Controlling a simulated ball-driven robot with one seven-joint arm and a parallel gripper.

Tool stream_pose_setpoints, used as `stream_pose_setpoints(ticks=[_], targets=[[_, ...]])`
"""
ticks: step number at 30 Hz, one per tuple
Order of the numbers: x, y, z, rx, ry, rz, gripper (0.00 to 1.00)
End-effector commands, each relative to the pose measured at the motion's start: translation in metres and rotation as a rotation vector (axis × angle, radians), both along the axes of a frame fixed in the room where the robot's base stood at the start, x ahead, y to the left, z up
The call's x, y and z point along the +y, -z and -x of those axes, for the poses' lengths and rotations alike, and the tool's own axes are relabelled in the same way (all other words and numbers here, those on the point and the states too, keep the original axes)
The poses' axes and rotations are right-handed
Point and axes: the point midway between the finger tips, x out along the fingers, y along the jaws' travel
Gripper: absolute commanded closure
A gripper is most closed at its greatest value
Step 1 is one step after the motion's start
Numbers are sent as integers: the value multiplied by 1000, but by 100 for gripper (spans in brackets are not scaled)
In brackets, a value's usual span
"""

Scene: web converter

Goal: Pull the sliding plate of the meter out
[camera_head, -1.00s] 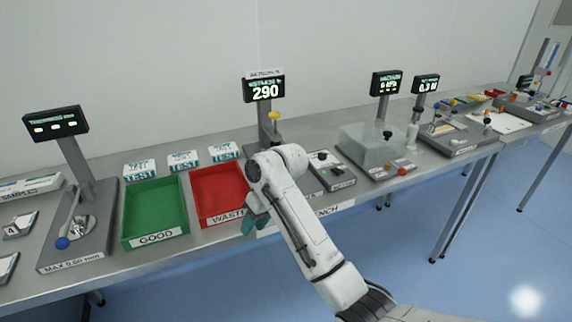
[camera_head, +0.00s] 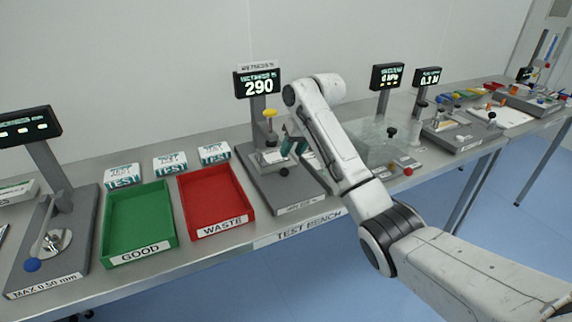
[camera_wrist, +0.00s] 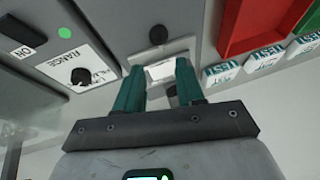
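The meter stands mid-bench, with a grey base (camera_head: 290,197), a display reading 290 (camera_head: 260,84) and a yellow knob (camera_head: 269,113) on its post. Its light sliding plate (camera_head: 272,157) lies low on the base, with a black knob (camera_head: 284,172) at the front. In the wrist view the plate (camera_wrist: 160,72) shows between my fingers and the black knob (camera_wrist: 158,35) lies beyond the fingertips. My gripper (camera_wrist: 160,66) is open, its teal fingers apart and empty.
A red WASTE tray (camera_head: 222,226) and a green GOOD tray (camera_head: 140,252) stand left of the meter, with white TEST boxes (camera_head: 170,163) behind. A clear cover (camera_head: 372,140) stands to the right. In the wrist view a RANGE panel (camera_wrist: 72,68) is at left.

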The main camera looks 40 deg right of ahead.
Motion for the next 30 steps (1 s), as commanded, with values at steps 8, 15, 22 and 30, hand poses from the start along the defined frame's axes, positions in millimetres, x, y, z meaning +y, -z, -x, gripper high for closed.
stream_pose_setpoints(ticks=[8,15,22,30], targets=[[3,47,-21,4,-1,0,62],[5,69,-32,2,-2,0,62],[5,74,-34,1,-2,1,62],[5,74,-34,1,-1,0,74]])
